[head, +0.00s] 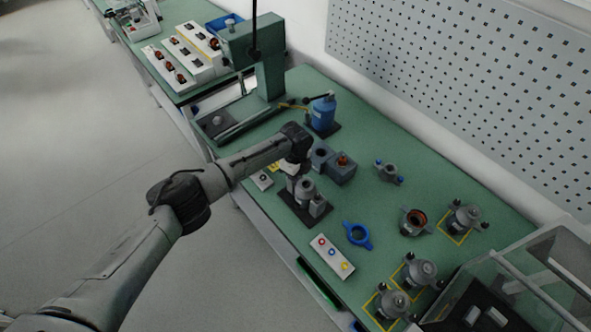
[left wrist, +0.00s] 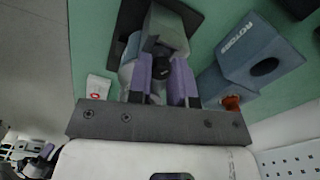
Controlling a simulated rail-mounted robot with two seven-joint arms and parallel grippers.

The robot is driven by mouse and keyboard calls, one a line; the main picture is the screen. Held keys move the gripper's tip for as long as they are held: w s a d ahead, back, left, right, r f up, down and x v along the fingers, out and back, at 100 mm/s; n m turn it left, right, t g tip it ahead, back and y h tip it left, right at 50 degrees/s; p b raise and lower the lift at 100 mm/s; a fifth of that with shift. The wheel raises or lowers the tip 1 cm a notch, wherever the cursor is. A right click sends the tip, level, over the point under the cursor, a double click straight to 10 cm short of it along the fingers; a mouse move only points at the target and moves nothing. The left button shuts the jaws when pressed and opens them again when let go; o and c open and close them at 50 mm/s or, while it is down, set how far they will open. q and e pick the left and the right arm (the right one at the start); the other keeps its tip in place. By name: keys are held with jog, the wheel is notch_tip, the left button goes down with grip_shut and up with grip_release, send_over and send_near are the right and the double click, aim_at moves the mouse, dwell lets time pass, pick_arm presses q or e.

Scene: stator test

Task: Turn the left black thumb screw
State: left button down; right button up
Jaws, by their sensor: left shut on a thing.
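My left gripper (head: 292,166) reaches down over a grey fixture (head: 318,205) that stands on a dark base plate on the green table. In the left wrist view its two purple-padded fingers (left wrist: 162,84) are closed around a black thumb screw (left wrist: 161,65) on the grey fixture (left wrist: 166,28). In the head view the screw is hidden at the gripper. My right gripper is not in view.
A blue-grey block (head: 341,167) with an orange-brown part stands close beside the gripper. Several motor parts and a clear case (head: 530,275) are at right.

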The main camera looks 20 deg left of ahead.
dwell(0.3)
pick_arm(q)
jog(key=c, duration=1)
grip_release()
notch_tip(320, 180, up, 14)
jog(key=shift+f+p, duration=0.1)
jog(key=shift+p, duration=0.5)
